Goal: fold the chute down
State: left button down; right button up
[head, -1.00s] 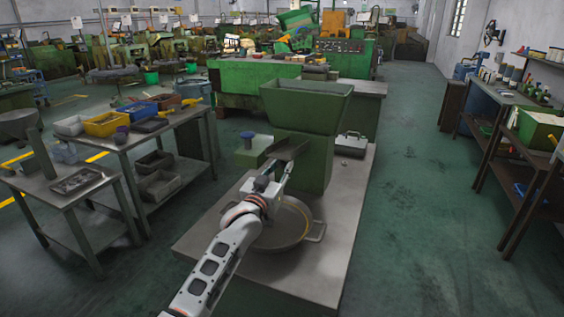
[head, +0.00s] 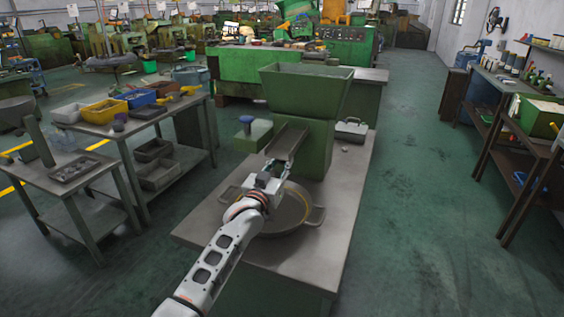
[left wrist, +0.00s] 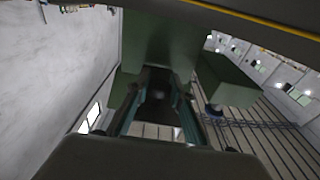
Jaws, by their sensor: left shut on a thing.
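The chute (head: 288,142) is a grey-brown open trough on the front of the green hopper machine (head: 306,100). It slopes down toward me, its front end over the round pan (head: 290,215) on the bench. My left gripper (head: 275,167) is shut on the chute's front end. In the left wrist view the gripper (left wrist: 157,118) shows close up, with the green machine (left wrist: 160,40) beyond it. The exact contact is too dark to make out. My right gripper is in neither view.
A green block with a blue knob (head: 253,134) stands left of the chute. A grey box (head: 351,130) sits at the bench's right. The bench top (head: 340,205) is clear at the right. A table with bins (head: 108,110) is at the left.

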pick_arm(q)
jog(key=c, duration=1.8)
grip_release()
jog(key=shift+f, duration=0.2)
jog(key=shift+o, duration=0.2)
jog(key=shift+w, duration=0.1)
jog(key=shift+r, duration=0.2)
notch_tip(320, 180, up, 10)
jog(key=shift+f, duration=0.1)
